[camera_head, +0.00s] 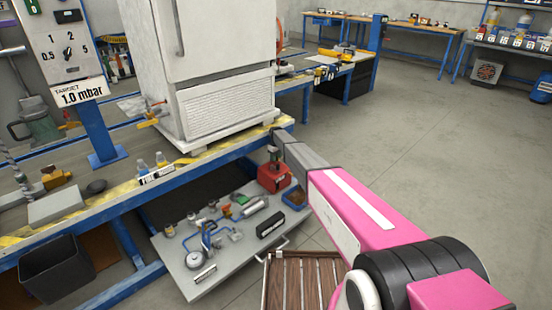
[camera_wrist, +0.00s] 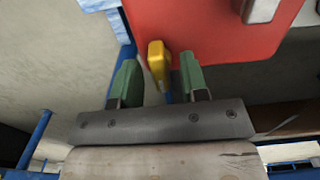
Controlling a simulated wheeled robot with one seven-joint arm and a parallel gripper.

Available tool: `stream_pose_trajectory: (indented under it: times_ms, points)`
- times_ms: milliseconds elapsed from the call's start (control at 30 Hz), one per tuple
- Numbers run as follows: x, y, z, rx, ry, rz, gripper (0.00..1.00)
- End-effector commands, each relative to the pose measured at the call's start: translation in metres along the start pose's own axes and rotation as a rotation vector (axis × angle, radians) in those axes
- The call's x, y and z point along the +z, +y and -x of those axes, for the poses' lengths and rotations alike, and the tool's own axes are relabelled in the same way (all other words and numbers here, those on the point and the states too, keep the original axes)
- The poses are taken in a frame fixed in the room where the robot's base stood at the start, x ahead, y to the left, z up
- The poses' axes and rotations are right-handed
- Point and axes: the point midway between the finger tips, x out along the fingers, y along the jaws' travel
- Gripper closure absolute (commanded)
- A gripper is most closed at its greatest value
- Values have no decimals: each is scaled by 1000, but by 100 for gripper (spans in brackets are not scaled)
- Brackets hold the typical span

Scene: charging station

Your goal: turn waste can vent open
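The red waste can (camera_head: 274,180) stands at the right end of the low grey shelf under the bench. It fills the top of the wrist view (camera_wrist: 205,42), with a grey fitting (camera_wrist: 262,8) on it. A yellow piece, which looks like the vent lever (camera_wrist: 156,52), shows at the can's edge between my fingers. My gripper (camera_wrist: 159,60) has green fingers set apart, one on each side of the yellow piece, with narrow gaps visible. In the head view my gripper (camera_head: 273,153) is just above the can; the vent is not clear there.
A white cabinet (camera_head: 225,100) stands on the blue-edged bench above the can. Tools and fittings lie on the grey shelf (camera_head: 205,285) to the left. A blue bin (camera_head: 295,197) sits right of the can. A wooden slatted piece (camera_head: 295,280) is in front. Floor at right is clear.

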Motion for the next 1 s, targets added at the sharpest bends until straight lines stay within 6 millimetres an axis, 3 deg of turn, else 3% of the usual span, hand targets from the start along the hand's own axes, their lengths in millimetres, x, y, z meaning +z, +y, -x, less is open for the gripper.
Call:
stream_pose_trajectory:
  times_ms: [367, 567, 833, 1000]
  points:
    - [0, 0, 10, 0, 1, -1, 60]
    - [1, 0, 37, 0, 1, -1, 60]
    - [1, 0, 88, 1, 1, 0, 60]
    - [0, 0, 105, 0, 0, 0, 60]
